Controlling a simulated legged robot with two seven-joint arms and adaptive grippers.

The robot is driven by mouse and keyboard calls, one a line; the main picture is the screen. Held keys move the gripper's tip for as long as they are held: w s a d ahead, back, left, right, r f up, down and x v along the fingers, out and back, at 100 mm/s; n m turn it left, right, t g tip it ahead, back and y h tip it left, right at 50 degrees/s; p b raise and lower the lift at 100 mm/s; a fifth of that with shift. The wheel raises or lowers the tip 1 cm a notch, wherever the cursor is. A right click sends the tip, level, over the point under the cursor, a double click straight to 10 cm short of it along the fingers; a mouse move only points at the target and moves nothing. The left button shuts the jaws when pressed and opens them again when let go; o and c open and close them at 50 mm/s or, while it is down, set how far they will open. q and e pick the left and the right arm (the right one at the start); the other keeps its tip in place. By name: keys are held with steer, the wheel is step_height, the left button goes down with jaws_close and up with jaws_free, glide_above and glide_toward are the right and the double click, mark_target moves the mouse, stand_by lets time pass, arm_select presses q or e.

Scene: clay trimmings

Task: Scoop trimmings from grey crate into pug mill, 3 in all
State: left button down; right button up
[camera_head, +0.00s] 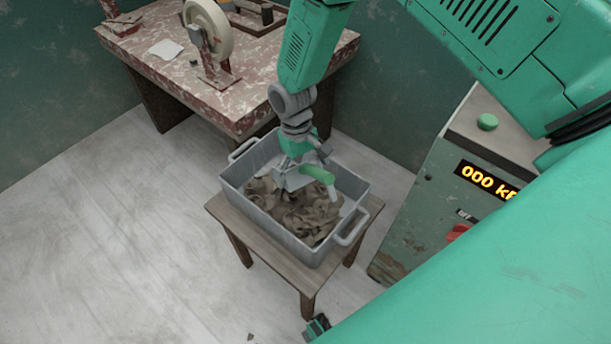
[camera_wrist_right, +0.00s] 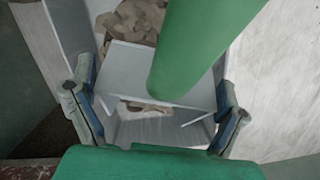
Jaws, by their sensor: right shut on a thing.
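The grey crate (camera_head: 234,191) stands on a small wooden stool and holds grey-brown clay trimmings (camera_head: 306,211), also seen in the right wrist view (camera_wrist_right: 138,20). My right gripper (camera_head: 296,168) is down over the crate, shut on a metal scoop with a green handle (camera_head: 318,174). In the right wrist view the handle (camera_wrist_right: 195,45) crosses between the fingers, with the grey pan (camera_wrist_right: 138,68) behind it. I cannot tell whether the pan holds clay. A worn grey-green machine (camera_head: 437,205), possibly the pug mill, stands at right; no opening shows. My left gripper is not clearly seen.
The machine has a lit display (camera_head: 487,181), a green button (camera_head: 487,122) and a red knob (camera_head: 457,232). A red mottled table (camera_head: 180,80) with a wheel device (camera_head: 208,35) stands behind the crate. The wooden stool (camera_head: 262,239) has little bare top. Floor at left is clear.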

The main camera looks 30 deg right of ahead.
steer(key=shift+w+f+b, duration=0.25)
steer(key=shift+f+b, duration=0.1)
steer(key=shift+f, duration=0.15)
step_height(320, 180, down, 8)
steer(key=w+b, duration=0.1)
steer(key=b, duration=0.5)
steer(key=shift+w+f, duration=0.2)
steer(key=shift+w, duration=0.2)
steer(key=shift+t, duration=0.9)
step_height(320, 180, up, 4)
steer(key=p, duration=0.5)
step_height(320, 180, up, 2)
steer(key=p, duration=0.1)
steer(key=t+p, duration=0.1)
steer(key=shift+r+p, duration=0.25)
steer(key=shift+p, duration=0.05)
step_height(320, 180, up, 3)
steer(key=t+p, duration=0.2)
steer(key=shift+p, duration=0.4)
steer(key=shift+r+t+p, duration=0.75)
steer(key=shift+r+t, duration=0.25)
steer(key=shift+r, duration=0.35)
